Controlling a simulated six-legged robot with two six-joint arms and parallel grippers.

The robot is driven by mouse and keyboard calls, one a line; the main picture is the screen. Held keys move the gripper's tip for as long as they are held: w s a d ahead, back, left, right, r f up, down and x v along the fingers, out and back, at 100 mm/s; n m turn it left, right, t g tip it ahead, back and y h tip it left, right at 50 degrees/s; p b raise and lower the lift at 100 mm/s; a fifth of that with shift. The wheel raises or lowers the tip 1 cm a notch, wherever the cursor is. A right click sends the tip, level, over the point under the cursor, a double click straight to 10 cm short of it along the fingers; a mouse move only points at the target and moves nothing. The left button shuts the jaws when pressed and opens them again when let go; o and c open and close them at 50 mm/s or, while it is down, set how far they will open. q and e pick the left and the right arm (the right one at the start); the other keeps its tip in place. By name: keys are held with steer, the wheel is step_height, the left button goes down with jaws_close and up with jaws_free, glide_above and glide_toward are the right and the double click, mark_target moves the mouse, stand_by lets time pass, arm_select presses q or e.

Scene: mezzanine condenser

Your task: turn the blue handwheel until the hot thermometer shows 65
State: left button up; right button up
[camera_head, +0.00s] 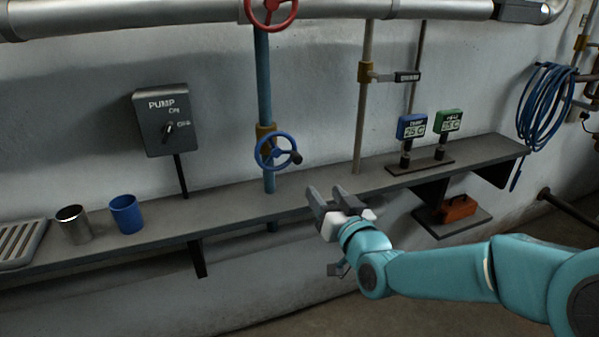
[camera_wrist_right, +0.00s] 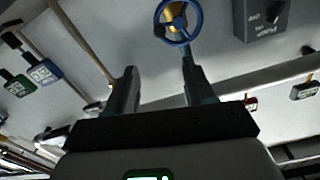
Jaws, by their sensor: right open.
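The blue handwheel (camera_head: 277,151) is on a blue vertical pipe, just above the shelf. It also shows at the top of the right wrist view (camera_wrist_right: 179,20). A blue thermometer display (camera_head: 411,127) and a green one (camera_head: 448,122) stand on the shelf's right part. Both appear to read 25 C; their small name labels are hard to read, so I cannot tell which is hot. My right gripper (camera_head: 328,196) is open and empty, to the right of and below the handwheel, apart from it. In the right wrist view my fingers (camera_wrist_right: 158,84) point toward the wheel's side. My left gripper is not in view.
A red handwheel (camera_head: 271,10) is above. A PUMP switch box (camera_head: 165,119) is on the wall. A metal cup (camera_head: 74,225) and a blue cup (camera_head: 126,214) stand on the shelf (camera_head: 225,205). A thin pipe (camera_head: 364,110) rises right of the handwheel. A blue hose coil (camera_head: 545,105) hangs at right.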

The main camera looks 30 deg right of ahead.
mark_target(299, 161)
steer(key=p+x, duration=0.2)
steer(key=x, duration=1.4)
steer(key=shift+w+a+f+p, duration=0.1)
steer(key=shift+w+p, duration=0.1)
steer(key=shift+p, duration=0.1)
